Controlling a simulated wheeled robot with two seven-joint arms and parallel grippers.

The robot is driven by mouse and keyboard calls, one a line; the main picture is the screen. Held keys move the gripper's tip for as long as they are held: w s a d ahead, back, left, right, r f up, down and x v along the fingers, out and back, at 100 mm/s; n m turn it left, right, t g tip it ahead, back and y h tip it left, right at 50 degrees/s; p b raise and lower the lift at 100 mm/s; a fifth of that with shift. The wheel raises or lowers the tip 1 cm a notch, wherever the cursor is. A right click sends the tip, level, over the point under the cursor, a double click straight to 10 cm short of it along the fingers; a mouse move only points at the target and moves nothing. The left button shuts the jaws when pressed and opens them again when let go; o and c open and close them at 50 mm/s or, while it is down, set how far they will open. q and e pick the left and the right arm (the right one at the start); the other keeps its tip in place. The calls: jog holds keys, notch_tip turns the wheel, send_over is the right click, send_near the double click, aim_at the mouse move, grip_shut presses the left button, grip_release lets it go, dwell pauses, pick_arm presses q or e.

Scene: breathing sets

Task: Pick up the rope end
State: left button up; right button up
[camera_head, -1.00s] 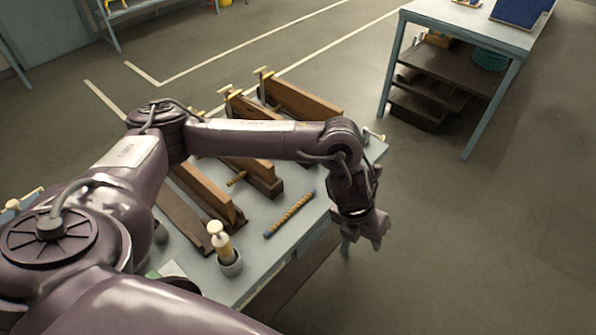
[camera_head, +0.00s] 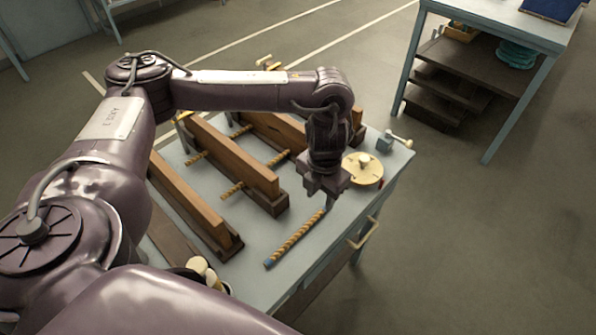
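A short twisted tan rope (camera_head: 296,238) with a blue near end (camera_head: 268,263) lies on the grey-blue table, slanting up to the right. My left gripper (camera_head: 327,203) points down at the rope's far right end, which it partly hides. I cannot tell whether the fingers touch the rope or how far apart they are. My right gripper is not in view.
Long wooden boards (camera_head: 235,160), with short rope pieces between them, stand left of and behind the gripper. A round cream disc (camera_head: 362,170) sits just right of it. A small clamp (camera_head: 393,141) is at the table's far right corner. Another table (camera_head: 500,25) stands beyond.

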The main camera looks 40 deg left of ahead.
aim_at(318, 214)
pick_arm(q)
jog(key=shift+w+a+f, duration=0.15)
jog(key=shift+f, duration=0.45)
jog(key=shift+w+a+f, duration=0.1)
jog(key=shift+f, duration=0.5)
jog(key=shift+s+d+f, duration=0.15)
jog(key=shift+s+f, duration=0.05)
jog(key=shift+f, duration=0.5)
jog(key=f, duration=0.4)
jog(key=shift+w+a, duration=0.2)
jog(key=shift+w, duration=0.15)
grip_shut()
